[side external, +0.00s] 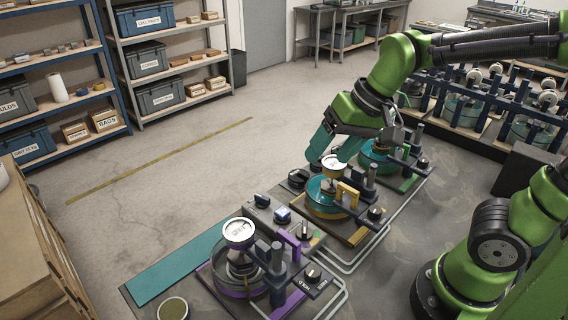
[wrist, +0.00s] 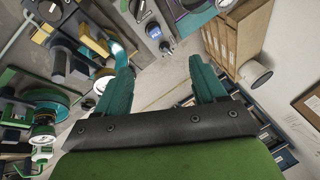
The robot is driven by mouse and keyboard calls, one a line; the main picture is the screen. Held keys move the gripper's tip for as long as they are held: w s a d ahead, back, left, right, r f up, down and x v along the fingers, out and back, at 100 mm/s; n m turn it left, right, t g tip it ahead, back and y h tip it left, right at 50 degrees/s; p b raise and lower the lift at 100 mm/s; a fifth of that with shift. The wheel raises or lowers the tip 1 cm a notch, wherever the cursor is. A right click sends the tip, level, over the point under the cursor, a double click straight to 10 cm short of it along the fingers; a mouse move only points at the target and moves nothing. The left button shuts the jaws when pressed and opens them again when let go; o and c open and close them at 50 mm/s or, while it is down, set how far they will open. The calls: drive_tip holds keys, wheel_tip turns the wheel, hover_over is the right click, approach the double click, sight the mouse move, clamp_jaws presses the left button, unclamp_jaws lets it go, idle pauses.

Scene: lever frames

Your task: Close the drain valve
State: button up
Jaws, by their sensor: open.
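Several lever stations stand in a row on the grey bench in the side view. The near one has a purple base and a purple lever block (side external: 291,242). The middle one has a yellow lever block (side external: 347,194), which also shows in the wrist view (wrist: 93,38). The far one has a green base (side external: 400,181). No readable label tells me which part is the drain valve. My gripper (side external: 335,152) is open and empty, above and behind the middle station.
A white gauge (side external: 238,230) tops the purple station, and another gauge (side external: 334,163) is close to my fingers. A control box with knobs (side external: 282,214) sits between the stations. Pale pipes run along the bench's right side. Open floor lies left, before shelves (side external: 165,60).

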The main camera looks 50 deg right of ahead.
sight(262, 196)
drive_tip(key=w+a+f+m+g+h, duration=0.1)
drive_tip(key=w+a+m+g, duration=0.1)
drive_tip(key=w+m, duration=0.5)
drive_tip(key=w+a+f+m+g+h, duration=0.1)
drive_tip(key=w+f+m+g+h, duration=0.2)
drive_tip(key=w, duration=0.7)
drive_tip(key=shift+m+y, duration=0.5)
drive_tip(key=shift+y, duration=0.2)
drive_tip(key=f, duration=1.4)
drive_tip(key=shift+s+a+f, duration=0.15)
drive_tip(key=shift+s+f, duration=0.05)
drive_tip(key=shift+f, duration=0.15)
drive_tip(key=c, duration=1.1)
drive_tip(key=shift+o, duration=0.2)
